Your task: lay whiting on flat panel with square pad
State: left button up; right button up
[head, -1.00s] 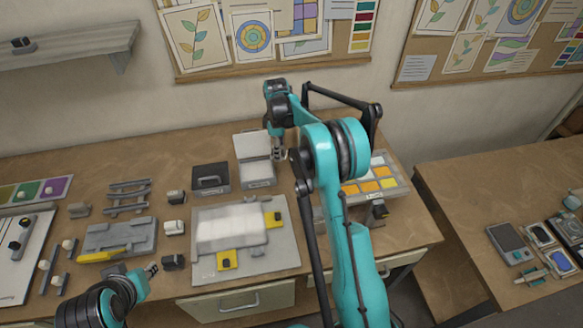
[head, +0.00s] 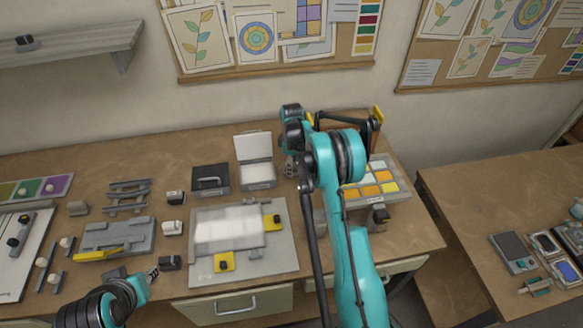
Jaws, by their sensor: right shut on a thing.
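The flat panel (head: 230,229), pale and whitish, lies on a grey board (head: 275,262) with yellow-marked clamps at two corners. An open white box (head: 258,174) with its lid (head: 253,147) raised stands behind the board; its inside looks white. My right gripper (head: 290,169) is just right of this box, partly hidden by its own arm. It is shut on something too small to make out. I cannot pick out the square pad.
A dark box with a handle (head: 210,179) stands left of the white box. A colour tray (head: 375,180) sits behind my right arm. Grey racks (head: 118,236) and small blocks crowd the left. A second table (head: 455,195) stands at the right.

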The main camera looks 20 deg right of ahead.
jog(key=shift+s+a+f+b, duration=0.1)
jog(key=shift+f+b, duration=0.3)
jog(key=shift+b, duration=0.05)
jog(key=o, duration=1.2)
jog(key=shift+r, duration=0.1)
